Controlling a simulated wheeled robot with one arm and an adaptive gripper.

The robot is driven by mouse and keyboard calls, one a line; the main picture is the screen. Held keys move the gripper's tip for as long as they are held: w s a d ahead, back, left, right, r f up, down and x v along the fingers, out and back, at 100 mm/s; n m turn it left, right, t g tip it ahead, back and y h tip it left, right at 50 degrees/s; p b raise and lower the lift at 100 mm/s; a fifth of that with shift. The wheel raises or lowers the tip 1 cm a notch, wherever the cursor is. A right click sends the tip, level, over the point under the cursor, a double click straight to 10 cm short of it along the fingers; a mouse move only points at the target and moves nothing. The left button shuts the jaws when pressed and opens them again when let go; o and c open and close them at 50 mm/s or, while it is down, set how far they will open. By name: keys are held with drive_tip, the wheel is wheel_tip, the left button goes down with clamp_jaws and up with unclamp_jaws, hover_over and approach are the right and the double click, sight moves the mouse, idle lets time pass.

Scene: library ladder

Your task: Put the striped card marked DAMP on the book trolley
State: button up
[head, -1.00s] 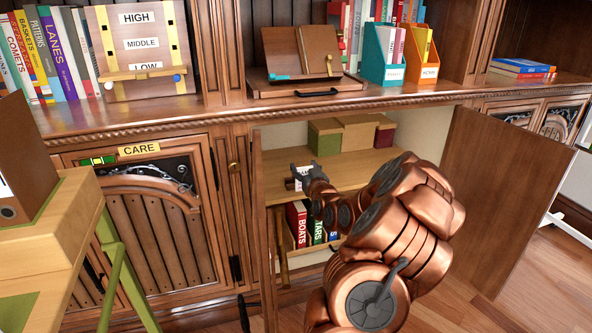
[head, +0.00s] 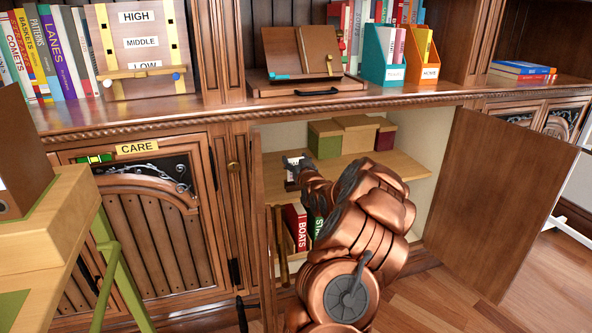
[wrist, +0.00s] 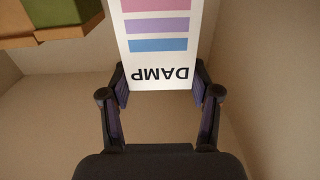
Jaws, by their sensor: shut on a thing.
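The striped card marked DAMP (wrist: 158,45) shows in the wrist view, white with pink, purple and blue bars, its word upside down. My gripper (wrist: 160,82) is shut on the card's lettered end. In the head view my gripper (head: 297,163) is inside the open cupboard, above its shelf, and the card (head: 291,185) shows only as a small pale patch there. A light wooden stand with green legs (head: 45,245), perhaps the book trolley, is at the left edge, cut off by the frame.
Boxes (head: 357,134) stand at the back of the cupboard shelf (head: 395,178). Books (head: 298,228) stand below it. The open cupboard door (head: 490,200) juts out at right. The CARE door (head: 150,230) is shut. Some floor (head: 420,305) is clear.

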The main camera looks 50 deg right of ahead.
wheel_tip(320, 180, down, 3)
drive_tip(key=shift+r, duration=0.2)
drive_tip(key=shift+c, duration=0.3)
drive_tip(key=shift+s+f, duration=0.1)
drive_tip(key=shift+f, duration=0.1)
drive_tip(key=shift+c, duration=0.8)
drive_tip(key=o, duration=1)
drive_tip(key=shift+r, duration=0.1)
